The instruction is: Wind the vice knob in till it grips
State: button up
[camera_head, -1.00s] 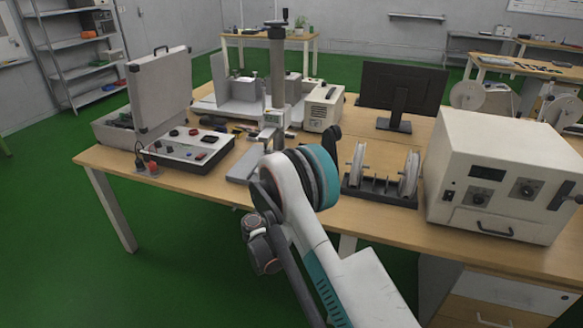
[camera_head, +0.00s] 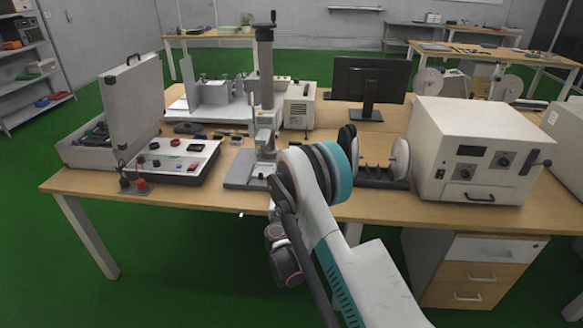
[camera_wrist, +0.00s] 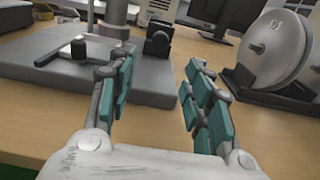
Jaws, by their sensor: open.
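A test stand with a tall column (camera_head: 265,85) stands on a grey base (camera_head: 240,178) at the front edge of the workbench. In the wrist view its base (camera_wrist: 150,82) shows close up. On it are a black upright knob (camera_wrist: 78,48) by a pale bar and a dark block with a round black knob (camera_wrist: 158,42) facing me. I cannot tell surely which is the vice knob. My gripper (camera_wrist: 160,97) is open and empty, its teal-padded fingers apart in front of the base's right part. In the head view my arm hides the gripper.
A cream instrument box (camera_head: 470,155) stands farther right. A control panel (camera_head: 170,160) and open case (camera_head: 133,105) are left. Bare bench (camera_wrist: 40,125) lies in front.

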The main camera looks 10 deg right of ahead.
jog(key=b+x, duration=0.3)
jog(key=x, duration=1)
jog(key=shift+w+d+b, duration=0.1)
jog(key=shift+w+b, duration=0.1)
jog(key=shift+b, duration=0.2)
jog(key=c, duration=1.1)
